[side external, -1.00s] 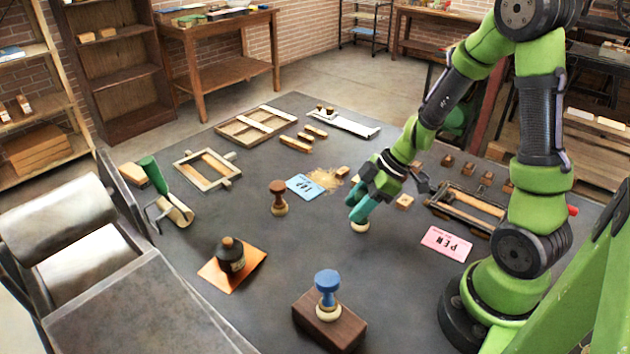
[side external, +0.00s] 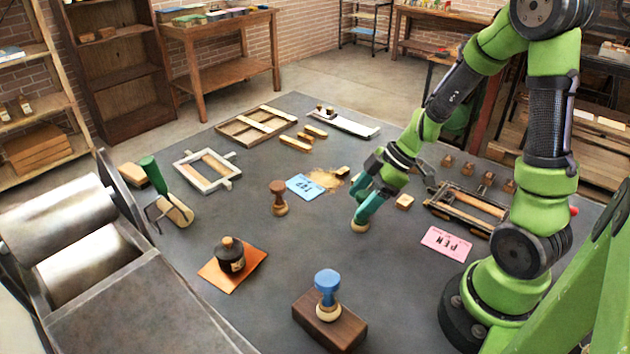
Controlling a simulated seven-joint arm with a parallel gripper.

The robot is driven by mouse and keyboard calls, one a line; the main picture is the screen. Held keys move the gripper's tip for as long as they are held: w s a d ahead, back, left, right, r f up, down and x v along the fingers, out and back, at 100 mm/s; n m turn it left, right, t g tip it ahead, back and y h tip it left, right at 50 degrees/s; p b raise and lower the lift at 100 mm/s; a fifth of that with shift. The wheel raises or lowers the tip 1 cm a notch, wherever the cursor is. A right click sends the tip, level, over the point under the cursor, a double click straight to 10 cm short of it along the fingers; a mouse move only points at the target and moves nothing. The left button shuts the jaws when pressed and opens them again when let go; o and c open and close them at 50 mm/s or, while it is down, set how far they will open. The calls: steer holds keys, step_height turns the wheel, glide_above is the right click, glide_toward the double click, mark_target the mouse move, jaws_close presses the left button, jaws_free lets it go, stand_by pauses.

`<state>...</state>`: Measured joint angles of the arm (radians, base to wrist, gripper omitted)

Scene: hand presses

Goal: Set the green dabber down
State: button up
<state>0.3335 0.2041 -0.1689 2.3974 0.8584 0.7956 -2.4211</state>
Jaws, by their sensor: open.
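The green dabber (side external: 360,226) stands on the dark table near the middle, its pale round pad down on the surface. My gripper (side external: 361,208) is open at the dabber, its teal fingers low beside the handle. The handle is mostly hidden by the fingers and close to them in colour, so I cannot tell whether a finger still touches it.
A brown dabber (side external: 278,198) stands to the left, and a blue dabber (side external: 327,290) stands on a wooden block in front. The table between is clear.

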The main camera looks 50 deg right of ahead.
steer(key=v, duration=1)
steer(key=s+a+r+m+t+h, duration=0.2)
steer(key=s+a+r+m, duration=0.2)
steer(key=a+r+m, duration=0.5)
steer(key=a+m, duration=0.3)
steer(key=m, duration=0.1)
steer(key=shift+r+t+h, duration=0.3)
steer(key=shift+h, duration=0.1)
